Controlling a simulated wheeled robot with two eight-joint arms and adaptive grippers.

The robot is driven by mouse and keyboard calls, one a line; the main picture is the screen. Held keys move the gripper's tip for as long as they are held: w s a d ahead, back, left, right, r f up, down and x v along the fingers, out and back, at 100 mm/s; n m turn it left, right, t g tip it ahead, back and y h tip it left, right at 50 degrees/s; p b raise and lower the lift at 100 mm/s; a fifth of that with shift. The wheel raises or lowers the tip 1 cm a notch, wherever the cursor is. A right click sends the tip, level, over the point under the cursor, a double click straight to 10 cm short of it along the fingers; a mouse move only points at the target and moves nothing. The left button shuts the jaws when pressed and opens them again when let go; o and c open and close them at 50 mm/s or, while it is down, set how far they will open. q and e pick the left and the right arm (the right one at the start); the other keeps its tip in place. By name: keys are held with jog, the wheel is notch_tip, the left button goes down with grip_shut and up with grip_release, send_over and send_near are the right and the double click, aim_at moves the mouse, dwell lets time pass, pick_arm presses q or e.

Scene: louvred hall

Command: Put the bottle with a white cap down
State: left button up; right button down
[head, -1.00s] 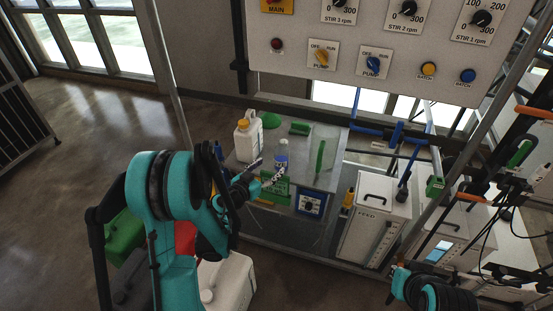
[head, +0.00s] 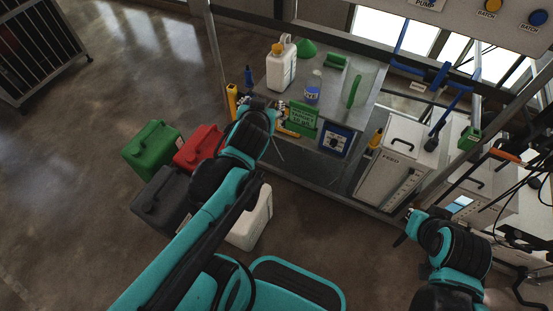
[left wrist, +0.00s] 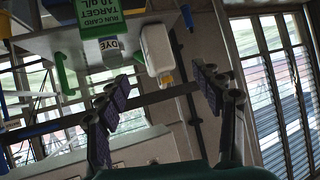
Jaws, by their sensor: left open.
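The bottle with a white cap (head: 313,88) is a small clear bottle with a blue label. It stands upright on the grey bench top (head: 338,113), behind the green card. In the left wrist view its DYE label (left wrist: 110,47) shows upside down, partly hidden by the card. My left gripper (head: 276,112) is open and empty at the bench's front left edge, apart from the bottle. In the left wrist view its two fingers are spread wide (left wrist: 160,98). My right gripper (head: 404,235) is low at the right, small and partly hidden, so its jaws are unclear.
A white jug with a yellow cap (head: 281,66) stands left of the bottle. A green run card (head: 302,117), a green funnel (head: 306,48) and a clear panel (head: 366,84) are also on the bench. Several jerrycans, including a green one (head: 152,147), stand on the floor.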

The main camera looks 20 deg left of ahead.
pick_arm(q)
jog(key=s+d+f+m+g+h, duration=0.3)
jog(key=s+d+f, duration=0.3)
jog(key=s+d, duration=0.3)
jog(key=shift+s+d+g+h, duration=0.15)
jog(key=shift+s+g+h, duration=0.45)
jog(key=shift+s, duration=0.5)
